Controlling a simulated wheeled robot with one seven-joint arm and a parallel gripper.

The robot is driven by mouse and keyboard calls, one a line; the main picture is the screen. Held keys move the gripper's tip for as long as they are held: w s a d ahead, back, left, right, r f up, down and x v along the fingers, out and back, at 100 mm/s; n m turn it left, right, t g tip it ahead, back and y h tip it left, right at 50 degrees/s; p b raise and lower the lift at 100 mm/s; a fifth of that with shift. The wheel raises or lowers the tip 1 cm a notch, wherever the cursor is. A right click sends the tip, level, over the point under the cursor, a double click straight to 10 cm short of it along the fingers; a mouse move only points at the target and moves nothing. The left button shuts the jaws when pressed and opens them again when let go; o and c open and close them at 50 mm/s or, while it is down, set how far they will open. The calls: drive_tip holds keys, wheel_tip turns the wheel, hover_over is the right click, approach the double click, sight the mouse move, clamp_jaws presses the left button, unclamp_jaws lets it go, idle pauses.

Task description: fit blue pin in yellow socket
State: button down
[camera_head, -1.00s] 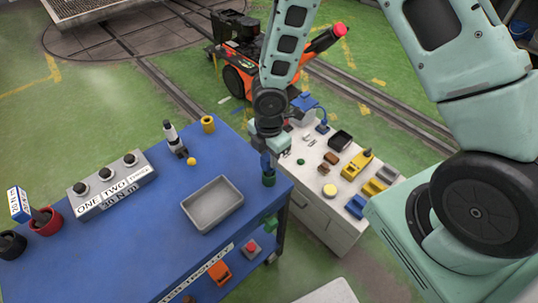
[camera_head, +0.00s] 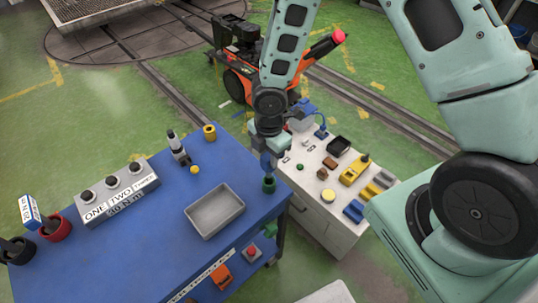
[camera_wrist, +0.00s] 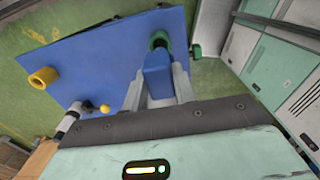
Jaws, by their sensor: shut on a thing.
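My gripper (camera_head: 268,150) is at the near right corner of the blue table. It is shut on a blue pin (camera_head: 267,164), which points down; the pin fills the space between my fingers in the wrist view (camera_wrist: 158,75). A green socket (camera_head: 269,185) stands at that corner, right at the pin's lower end. I cannot tell whether the pin's tip is inside it or just above it. The yellow socket (camera_head: 209,132), an upright hollow cylinder, stands at the table's far edge, apart from my gripper. It also shows at the left in the wrist view (camera_wrist: 43,77).
A grey tray (camera_head: 215,211) lies on the blue table (camera_head: 165,240). A white cabinet (camera_head: 325,220) with several parts is close to the right.

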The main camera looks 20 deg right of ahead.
drive_tip(key=shift+r, duration=0.35)
wheel_tip(320, 180, up, 5)
drive_tip(key=p, duration=0.5)
idle(0.4)
